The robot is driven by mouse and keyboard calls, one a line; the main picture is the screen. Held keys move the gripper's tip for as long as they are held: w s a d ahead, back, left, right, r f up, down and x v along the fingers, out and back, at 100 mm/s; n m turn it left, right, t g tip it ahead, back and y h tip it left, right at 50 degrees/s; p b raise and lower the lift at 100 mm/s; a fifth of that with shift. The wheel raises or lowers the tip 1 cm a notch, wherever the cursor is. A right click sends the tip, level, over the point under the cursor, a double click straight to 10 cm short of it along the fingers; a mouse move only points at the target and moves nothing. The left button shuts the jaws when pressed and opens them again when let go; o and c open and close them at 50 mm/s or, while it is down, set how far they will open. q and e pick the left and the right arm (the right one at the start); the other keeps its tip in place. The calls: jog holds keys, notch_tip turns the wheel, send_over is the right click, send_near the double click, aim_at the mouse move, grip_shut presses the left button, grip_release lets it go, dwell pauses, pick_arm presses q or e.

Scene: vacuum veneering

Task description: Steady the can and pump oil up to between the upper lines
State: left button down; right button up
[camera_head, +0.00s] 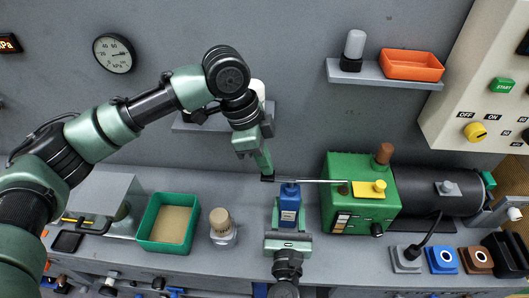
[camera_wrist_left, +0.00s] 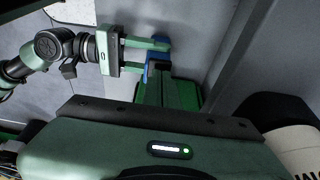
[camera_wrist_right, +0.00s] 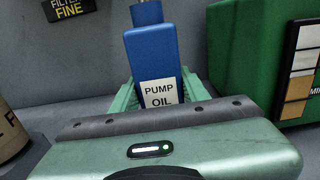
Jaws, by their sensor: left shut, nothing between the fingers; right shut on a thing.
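The blue oil can (camera_head: 289,207) stands upright on the bench, its thin spout (camera_head: 320,181) reaching right to the top of the green vacuum pump (camera_head: 362,212). My right gripper (camera_head: 289,222) is shut around the can's body from the front; in the right wrist view its fingers flank the can (camera_wrist_right: 152,55), labelled PUMP OIL. My left gripper (camera_head: 267,178) is shut and empty, pointing down just left of the can's top; whether it touches the can is unclear. The pump's sight window (camera_head: 342,222) is on its front face; the oil level is too small to read.
A green tray (camera_head: 150,232) and a jar with a tan top (camera_head: 221,226) stand left of the can. A black motor (camera_head: 437,190) adjoins the pump on the right. Blue and brown switch blocks (camera_head: 441,260) sit at the front right. A shelf with an orange bin (camera_head: 411,65) hangs above.

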pick_arm(q)
jog(key=shift+f, duration=0.1)
jog(key=shift+f, duration=0.85)
jog(key=d+v, duration=0.1)
jog(key=v, duration=1.3)
jog(key=shift+r, duration=0.3)
jog(key=shift+d, duration=0.1)
dwell(0.3)
jog(key=shift+r, duration=0.75)
